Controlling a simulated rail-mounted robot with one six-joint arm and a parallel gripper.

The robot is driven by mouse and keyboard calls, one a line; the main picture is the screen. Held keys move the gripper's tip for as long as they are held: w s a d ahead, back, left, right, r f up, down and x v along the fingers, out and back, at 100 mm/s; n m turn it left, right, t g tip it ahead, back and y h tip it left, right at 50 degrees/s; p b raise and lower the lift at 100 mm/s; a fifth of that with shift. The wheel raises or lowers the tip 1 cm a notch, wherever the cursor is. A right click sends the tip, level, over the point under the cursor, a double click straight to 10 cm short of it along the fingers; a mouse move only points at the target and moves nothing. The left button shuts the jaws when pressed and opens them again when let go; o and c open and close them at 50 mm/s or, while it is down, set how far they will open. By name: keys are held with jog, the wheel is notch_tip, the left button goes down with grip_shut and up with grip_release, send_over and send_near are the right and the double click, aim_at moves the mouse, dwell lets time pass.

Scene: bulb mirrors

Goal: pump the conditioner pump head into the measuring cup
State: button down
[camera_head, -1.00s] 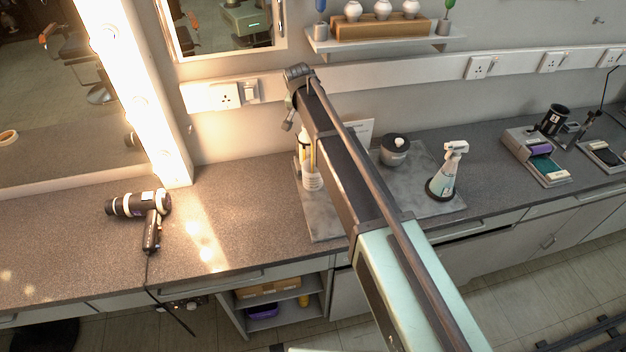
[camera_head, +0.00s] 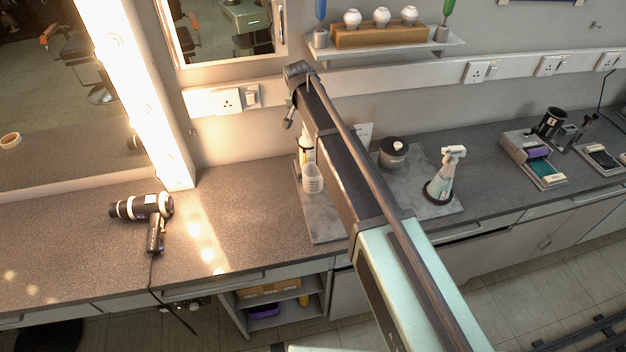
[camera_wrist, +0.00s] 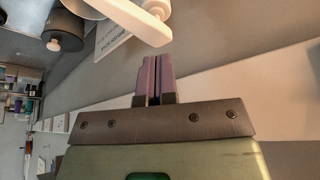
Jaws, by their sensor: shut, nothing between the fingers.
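The white pump head (camera_wrist: 140,22) reaches into the top of the wrist view, its spout end just beyond my fingertips. Whether they touch it I cannot tell. My gripper (camera_wrist: 154,58) has purple fingers pressed together, with nothing between them. In the head view the conditioner bottle (camera_head: 305,150) stands on the grey mat, partly hidden by my arm. The clear measuring cup (camera_head: 312,183) stands in front of it on the mat.
A white card (camera_head: 364,134) stands behind. A hair dryer (camera_head: 152,208) lies at left, with clear counter between. A wall shelf (camera_head: 390,50) is above.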

jog(key=shift+r, duration=0.1)
notch_tip(320, 180, up, 6)
jog(key=p, duration=0.6)
jog(key=s+d+f+n+g+b, duration=0.1)
jog(key=s+d+f+b, duration=0.2)
jog(key=s+d, duration=0.5)
jog(key=s+d+f+g+b, duration=0.2)
jog(key=s+d, duration=0.6)
jog(key=s, duration=0.8)
jog(key=s+d+f+n+g+y+b, duration=0.1)
jog(key=s+d+f+b, duration=0.4)
jog(key=s, duration=0.7)
jog(key=d+f, duration=0.2)
jog(key=d, duration=0.1)
jog(key=shift+s+n+b, duration=0.25)
jog(key=shift+n+b, duration=0.05)
jog(key=shift+b, duration=0.05)
